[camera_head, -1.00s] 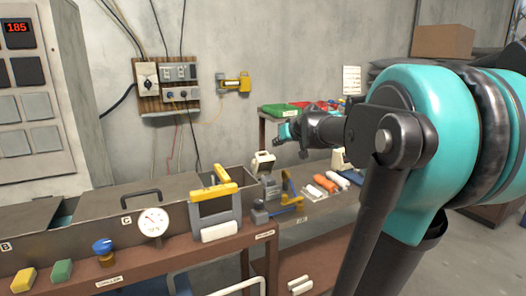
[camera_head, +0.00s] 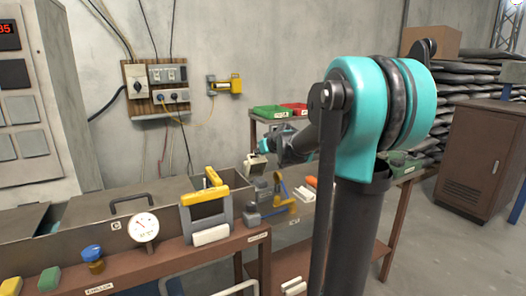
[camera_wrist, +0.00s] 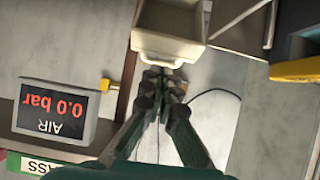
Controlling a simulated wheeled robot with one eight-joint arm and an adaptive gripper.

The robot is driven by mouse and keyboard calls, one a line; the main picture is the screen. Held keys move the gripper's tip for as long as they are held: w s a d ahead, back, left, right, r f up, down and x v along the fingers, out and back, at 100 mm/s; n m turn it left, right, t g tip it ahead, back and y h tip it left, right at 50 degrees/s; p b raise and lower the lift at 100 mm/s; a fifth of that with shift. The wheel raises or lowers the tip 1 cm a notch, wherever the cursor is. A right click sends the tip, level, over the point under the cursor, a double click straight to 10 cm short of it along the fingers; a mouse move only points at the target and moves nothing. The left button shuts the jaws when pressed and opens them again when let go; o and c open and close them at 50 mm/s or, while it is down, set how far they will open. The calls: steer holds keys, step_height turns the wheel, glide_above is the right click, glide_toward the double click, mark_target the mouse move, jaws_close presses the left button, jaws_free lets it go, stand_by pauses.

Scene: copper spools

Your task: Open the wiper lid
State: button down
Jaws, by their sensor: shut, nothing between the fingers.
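A small cream box-like part (camera_head: 256,166), which looks like the wiper lid, sits above a grey holder (camera_head: 262,186) behind the yellow-handled frame. In the wrist view the cream part (camera_wrist: 170,28) is at top centre, with its lip facing my gripper. My gripper (camera_wrist: 164,76) has its dark fingertips together and empty, just below that lip in the picture. I cannot tell whether they touch it. In the head view my gripper (camera_head: 268,146) is beside the cream part, its fingertips hard to make out. The lid's hinge is not clear.
A yellow-handled grey frame (camera_head: 206,208) and a round gauge (camera_head: 145,226) stand at the bench front. A blue and yellow tool (camera_head: 284,196) lies close to the right of the holder. In the wrist view an air display (camera_wrist: 57,110) is at left.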

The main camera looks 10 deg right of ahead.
mark_target(256, 159)
steer(key=shift+x, duration=1.6)
steer(key=shift+w+a+r+g, duration=0.1)
steer(key=shift+w+a+g, duration=0.15)
steer(key=shift+w+g, duration=0.25)
steer(key=shift+w+a+f+g+h, duration=0.15)
steer(key=shift+w+a+g+h, duration=0.1)
steer(key=shift+w+g, duration=0.4)
steer(key=shift+w+a+f+g+h, duration=0.2)
steer(key=shift+w+g, duration=0.15)
steer(key=shift+w, duration=0.5)
steer(key=shift+w+a+f+g+h, duration=0.15)
steer(key=shift+w+a+g+h, duration=0.1)
steer(key=shift+w+g, duration=0.4)
steer(key=shift+w, duration=0.1)
